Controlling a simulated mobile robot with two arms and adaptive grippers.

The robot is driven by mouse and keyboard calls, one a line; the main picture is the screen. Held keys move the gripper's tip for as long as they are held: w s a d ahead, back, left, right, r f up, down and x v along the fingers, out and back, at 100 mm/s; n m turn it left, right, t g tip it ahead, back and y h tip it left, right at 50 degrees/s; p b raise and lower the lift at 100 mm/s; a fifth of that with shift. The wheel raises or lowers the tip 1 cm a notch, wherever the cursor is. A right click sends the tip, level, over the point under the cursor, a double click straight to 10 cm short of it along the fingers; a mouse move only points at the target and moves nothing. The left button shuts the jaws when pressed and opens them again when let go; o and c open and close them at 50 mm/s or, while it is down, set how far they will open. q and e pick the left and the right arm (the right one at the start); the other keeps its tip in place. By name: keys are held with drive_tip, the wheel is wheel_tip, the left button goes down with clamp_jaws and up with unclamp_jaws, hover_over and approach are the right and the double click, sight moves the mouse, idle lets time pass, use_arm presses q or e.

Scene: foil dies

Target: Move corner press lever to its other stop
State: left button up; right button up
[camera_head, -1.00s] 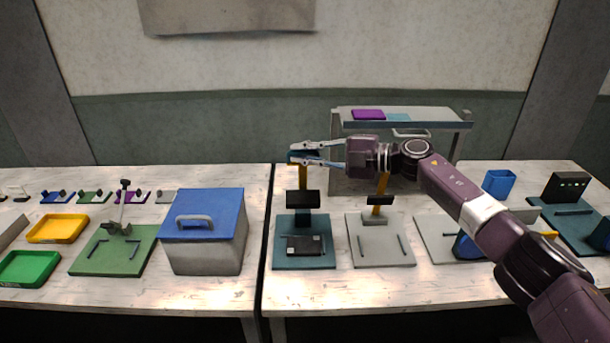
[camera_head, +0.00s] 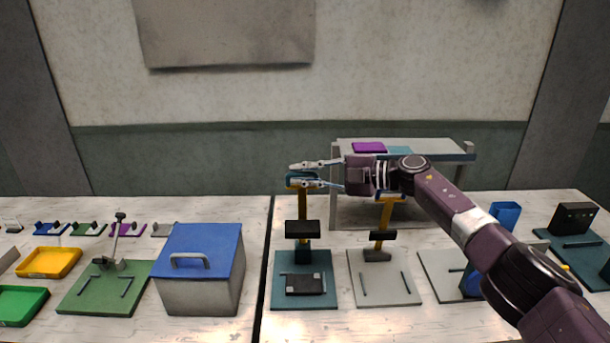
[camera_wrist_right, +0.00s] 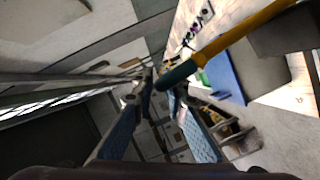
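A press with a teal base (camera_head: 285,299) stands at the left end of the right table. Its yellow lever (camera_head: 303,207) stands upright with a teal tip; it also shows in the right wrist view (camera_wrist_right: 232,42). My right gripper (camera_head: 293,176) reaches in from the right at the lever's top. Its fingers are apart, with the teal tip between them or just beside them. In the right wrist view the tip lies near the fingertips (camera_wrist_right: 161,86); contact cannot be made out. My left gripper is not in view.
A second press with a grey base (camera_head: 390,293) and yellow lever (camera_head: 385,216) stands just right, below my wrist. A grey shelf (camera_head: 435,147) is behind. A blue-lidded box (camera_head: 200,290) stands left across the gap between tables.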

drive_tip(key=shift+o, duration=1.2)
drive_tip(key=shift+a+r, duration=0.15)
drive_tip(key=shift+a, duration=0.05)
drive_tip(key=shift+o, duration=0.3)
drive_tip(key=shift+w+a, duration=0.2)
drive_tip(key=shift+d, duration=0.1)
drive_tip(key=shift+s+d, duration=0.1)
drive_tip(key=shift+d, duration=0.45)
drive_tip(key=v, duration=1)
drive_tip(key=shift+s+d, duration=0.3)
drive_tip(key=shift+s, duration=0.05)
